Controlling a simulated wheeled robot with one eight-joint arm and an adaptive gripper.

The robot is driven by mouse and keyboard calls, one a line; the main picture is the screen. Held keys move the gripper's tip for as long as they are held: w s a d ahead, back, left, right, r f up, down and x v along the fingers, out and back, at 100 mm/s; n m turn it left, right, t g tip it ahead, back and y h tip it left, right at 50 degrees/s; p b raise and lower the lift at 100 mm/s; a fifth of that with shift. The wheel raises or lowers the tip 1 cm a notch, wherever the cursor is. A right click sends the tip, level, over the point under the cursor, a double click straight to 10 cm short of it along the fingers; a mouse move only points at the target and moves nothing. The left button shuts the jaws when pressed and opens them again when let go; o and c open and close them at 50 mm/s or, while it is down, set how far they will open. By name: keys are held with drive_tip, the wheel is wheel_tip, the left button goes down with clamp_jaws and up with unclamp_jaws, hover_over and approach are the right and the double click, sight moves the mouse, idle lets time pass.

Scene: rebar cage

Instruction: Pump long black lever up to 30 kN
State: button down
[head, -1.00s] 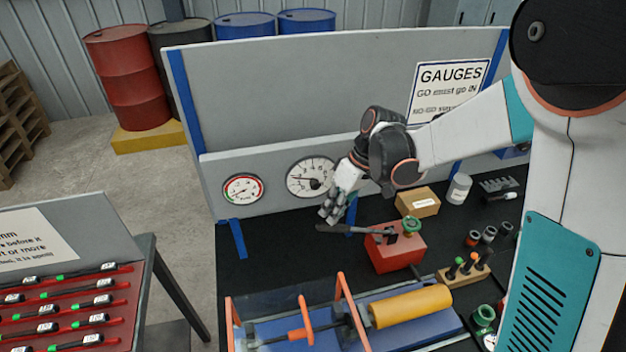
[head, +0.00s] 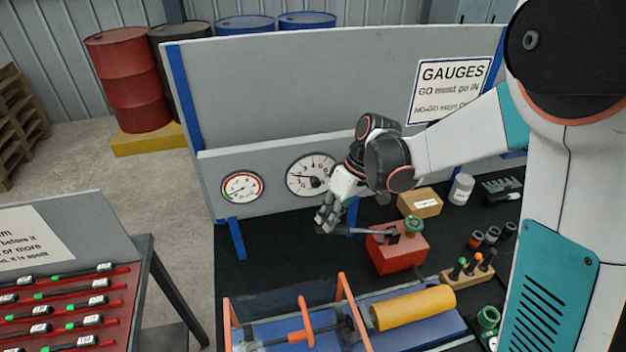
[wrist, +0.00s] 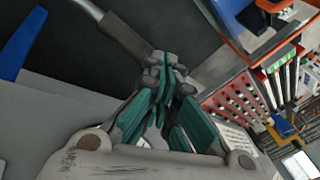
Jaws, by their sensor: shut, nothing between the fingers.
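The long black lever (head: 360,232) sticks out to the left from the red pump box (head: 398,252), which has a green knob (head: 413,224) on top. The lever lies close to level. My gripper (head: 324,226) is shut and empty at the lever's left end; I cannot tell whether it touches. In the wrist view my closed fingers (wrist: 160,75) are near a grey bar end that seems to be the lever (wrist: 125,35). The large white gauge (head: 311,175) is partly hidden by my wrist. A smaller red and green gauge (head: 242,187) is to its left.
A cardboard box (head: 420,203) and white jar (head: 461,189) stand behind the pump. A yellow cylinder rig (head: 412,307) with orange bars is in front. A rack of black tools (head: 70,310) is at the left. The black bench left of the lever is clear.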

sight(322, 230)
drive_tip(key=shift+f, duration=0.1)
drive_tip(key=shift+a+f+b, duration=0.25)
drive_tip(key=shift+f+b, duration=0.3)
drive_tip(key=shift+f, duration=0.05)
idle(0.3)
drive_tip(key=shift+a+f+b, duration=0.2)
drive_tip(key=shift+f+b, duration=0.4)
drive_tip(key=shift+f, duration=0.05)
drive_tip(key=shift+s+f, duration=0.1)
drive_tip(key=shift+a+f+b, duration=0.15)
drive_tip(key=shift+f+b, duration=0.45)
drive_tip(key=shift+a+f+b, duration=0.1)
drive_tip(key=shift+f+b, duration=0.55)
drive_tip(key=shift+f, duration=0.05)
